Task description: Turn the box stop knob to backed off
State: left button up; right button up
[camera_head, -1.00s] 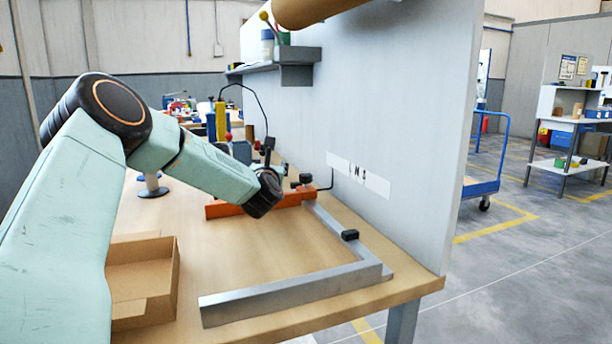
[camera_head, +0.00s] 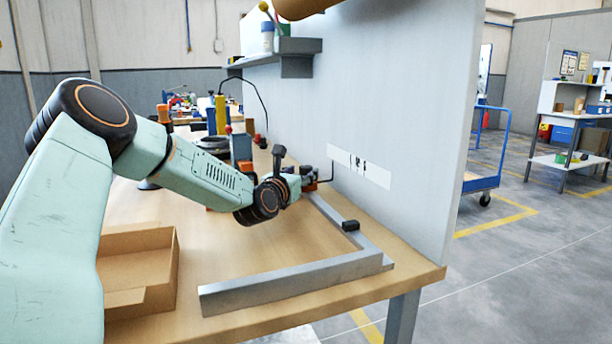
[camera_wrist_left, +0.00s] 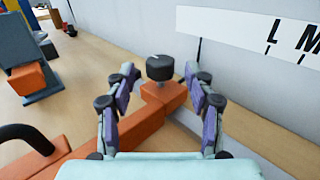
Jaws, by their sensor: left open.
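In the left wrist view a black round knob (camera_wrist_left: 159,67) stands on the end of an orange bar (camera_wrist_left: 160,97), by the grey panel. My left gripper (camera_wrist_left: 161,74) is open, with one finger on each side of the knob in the picture. I cannot tell whether the fingers touch it. In the head view my left gripper (camera_head: 297,181) is over the far end of the grey L-shaped frame (camera_head: 290,288) and hides the knob and most of the orange bar. My right gripper is not in view.
A white label strip (camera_head: 374,172) is on the upright panel (camera_head: 400,110). An open cardboard box (camera_head: 140,268) stands at the table's near left. The tabletop (camera_head: 270,245) inside the frame is clear.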

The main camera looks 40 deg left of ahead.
aim_at(303, 171)
pick_arm(q)
jog(key=shift+b+x, duration=0.5)
jog(key=shift+x, duration=1.3)
jog(key=shift+c, duration=0.4)
grip_shut()
